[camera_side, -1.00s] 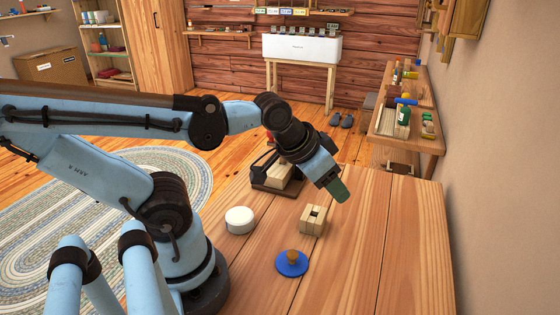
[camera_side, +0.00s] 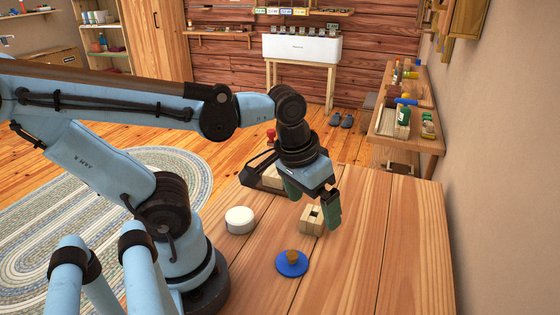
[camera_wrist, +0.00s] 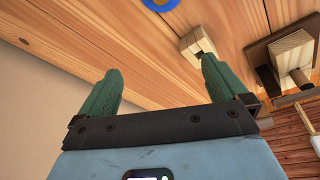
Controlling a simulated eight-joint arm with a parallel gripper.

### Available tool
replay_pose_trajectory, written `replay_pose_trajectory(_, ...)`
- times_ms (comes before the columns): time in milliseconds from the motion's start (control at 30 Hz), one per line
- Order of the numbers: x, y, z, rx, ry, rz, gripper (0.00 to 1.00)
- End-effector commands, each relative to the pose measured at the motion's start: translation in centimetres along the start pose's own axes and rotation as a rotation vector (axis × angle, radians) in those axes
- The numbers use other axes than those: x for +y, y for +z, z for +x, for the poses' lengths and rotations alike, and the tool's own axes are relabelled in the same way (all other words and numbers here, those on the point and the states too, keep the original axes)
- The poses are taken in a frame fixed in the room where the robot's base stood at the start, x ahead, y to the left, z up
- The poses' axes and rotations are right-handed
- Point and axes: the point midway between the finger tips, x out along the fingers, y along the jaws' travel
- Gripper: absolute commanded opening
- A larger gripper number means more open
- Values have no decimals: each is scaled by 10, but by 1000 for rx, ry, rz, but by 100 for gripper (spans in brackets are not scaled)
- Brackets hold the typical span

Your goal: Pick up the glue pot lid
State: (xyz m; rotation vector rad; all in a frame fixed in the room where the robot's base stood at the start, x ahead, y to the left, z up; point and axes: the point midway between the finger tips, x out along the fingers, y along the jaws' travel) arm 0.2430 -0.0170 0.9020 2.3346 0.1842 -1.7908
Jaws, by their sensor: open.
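The glue pot lid appears to be the blue disc (camera_side: 292,264) with a brown knob, lying flat near the front of the wooden table in the side view. Part of its blue rim shows at the top edge of the wrist view (camera_wrist: 160,3). My gripper (camera_side: 314,208) is open and empty, its green fingers pointing down above the table, behind the lid and near a wooden block. In the wrist view my gripper (camera_wrist: 158,78) has its two green fingers wide apart with nothing between them.
The notched wooden block (camera_side: 312,220) stands close to my fingers and also shows in the wrist view (camera_wrist: 197,44). A round white object (camera_side: 239,220) stands to its left. A dark wooden tool (camera_side: 270,178) is partly hidden behind my gripper. The table's right side is clear.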

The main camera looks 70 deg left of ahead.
Motion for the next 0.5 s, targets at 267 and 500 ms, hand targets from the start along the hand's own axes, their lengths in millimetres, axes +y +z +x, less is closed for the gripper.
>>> replay_pose_trajectory(267,0,37,-10,-239,-95,-163,100)
replay_pose_trajectory(500,-2,44,9,-248,-100,-171,100)
